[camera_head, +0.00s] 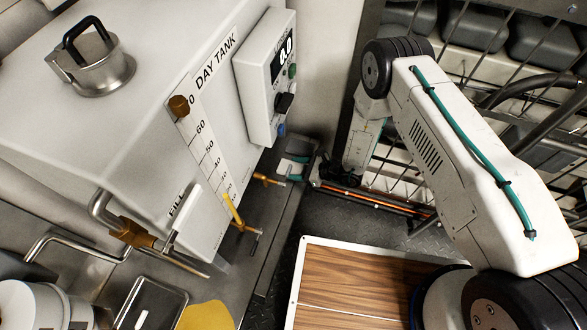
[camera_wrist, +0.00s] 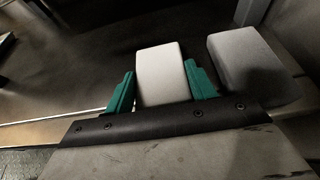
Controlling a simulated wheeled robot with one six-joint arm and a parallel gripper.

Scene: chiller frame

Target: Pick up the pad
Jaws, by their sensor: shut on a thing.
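In the wrist view, a pale block-shaped pad (camera_wrist: 162,72) sits between the two teal fingers of my gripper (camera_wrist: 159,80). The fingers are shut on its two sides, and its far end sticks out beyond them. A second, similar grey pad (camera_wrist: 250,68) lies just right of the right finger, apart from the held one. I cannot tell whether the held pad still touches the surface below.
The day tank (camera_head: 150,110) with its control box (camera_head: 268,75) stands left of my arm. A wire mesh cage (camera_head: 480,65) is on the right. Dark floor shows between tank and wooden top (camera_head: 345,285).

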